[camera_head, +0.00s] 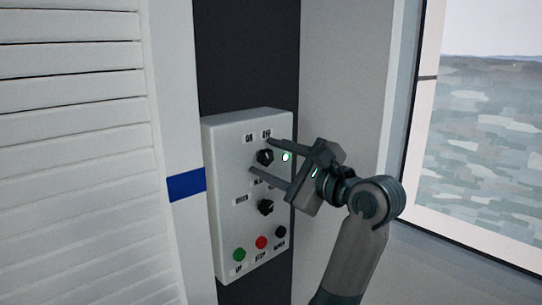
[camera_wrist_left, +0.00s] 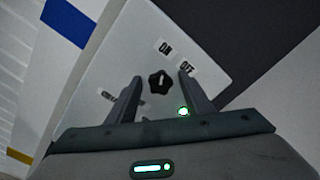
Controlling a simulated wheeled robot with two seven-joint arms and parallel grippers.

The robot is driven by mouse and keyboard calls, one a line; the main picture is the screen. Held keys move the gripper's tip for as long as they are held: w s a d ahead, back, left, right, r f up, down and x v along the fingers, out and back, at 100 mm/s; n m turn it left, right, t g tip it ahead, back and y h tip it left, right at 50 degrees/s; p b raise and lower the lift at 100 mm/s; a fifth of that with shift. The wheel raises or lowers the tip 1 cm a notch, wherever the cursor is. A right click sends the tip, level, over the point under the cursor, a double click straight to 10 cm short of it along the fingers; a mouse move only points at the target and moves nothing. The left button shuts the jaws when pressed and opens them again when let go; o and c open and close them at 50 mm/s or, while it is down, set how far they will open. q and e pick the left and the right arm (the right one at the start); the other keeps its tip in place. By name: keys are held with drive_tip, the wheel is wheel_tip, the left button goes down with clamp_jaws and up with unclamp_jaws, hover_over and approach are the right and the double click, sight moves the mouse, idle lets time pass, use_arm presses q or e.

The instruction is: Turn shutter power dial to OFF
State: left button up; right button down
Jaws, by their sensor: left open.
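The power dial (camera_head: 265,157) is the upper black knob on a pale control box (camera_head: 226,222). ON and OFF labels stand above it. My left gripper (camera_head: 261,155) is open, with one finger above the dial and one below it in the head view. In the left wrist view the dial (camera_wrist_left: 159,84) sits between the two spread fingertips (camera_wrist_left: 160,76), with a gap on both sides. A light mark shows on the dial, but I cannot tell surely which label it points at. A green lamp (camera_head: 286,156) beside the dial is lit. My right gripper is not in view.
Below are a second black knob (camera_head: 265,207), a green button (camera_head: 239,254), a red button (camera_head: 261,242) and a black one (camera_head: 281,232). A white slatted shutter (camera_head: 75,150) is at left. A window (camera_head: 475,140) is at right.

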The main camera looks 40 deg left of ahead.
use_arm(q)
drive_tip(key=c, duration=1.1)
drive_tip(key=shift+o, duration=0.3)
